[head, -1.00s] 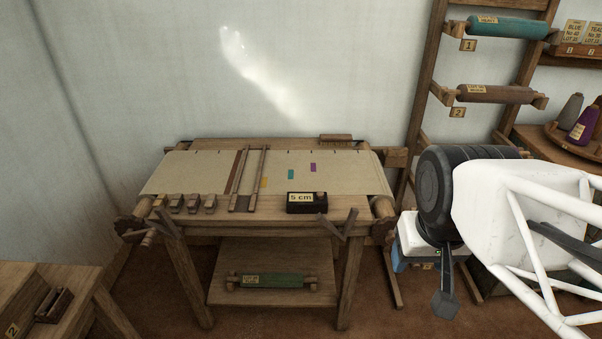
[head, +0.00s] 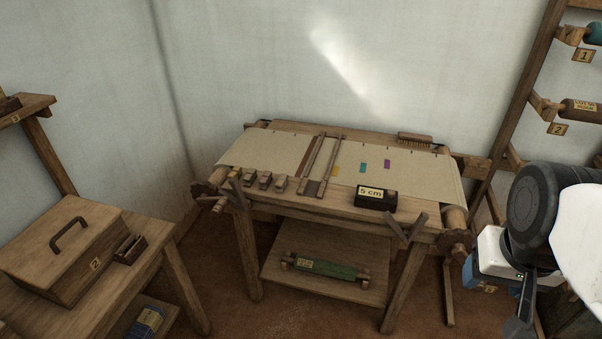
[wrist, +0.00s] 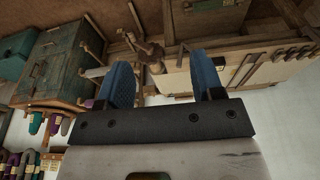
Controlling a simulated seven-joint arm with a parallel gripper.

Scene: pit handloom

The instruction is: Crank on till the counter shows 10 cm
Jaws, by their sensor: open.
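The loom (head: 250,152) stands against the back wall with cream cloth stretched over its top. The counter (head: 375,197), a black box on the loom's front edge, reads 5 cm. A dark toothed wheel with a wooden crank handle (head: 212,199) is at the loom's front left corner. Another toothed wheel (head: 455,243) is at its front right corner. In the wrist view my gripper (wrist: 166,80) has two blue fingers wide apart with nothing between them. The loom's wooden parts show beyond the fingers. In the head view my arm is at the right, and its fingertips are not clear.
A side table (head: 160,250) at the left holds a lidded wooden box (head: 65,245). A rack (head: 520,90) with numbered rollers stands at the right. Open floor lies between side table and loom.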

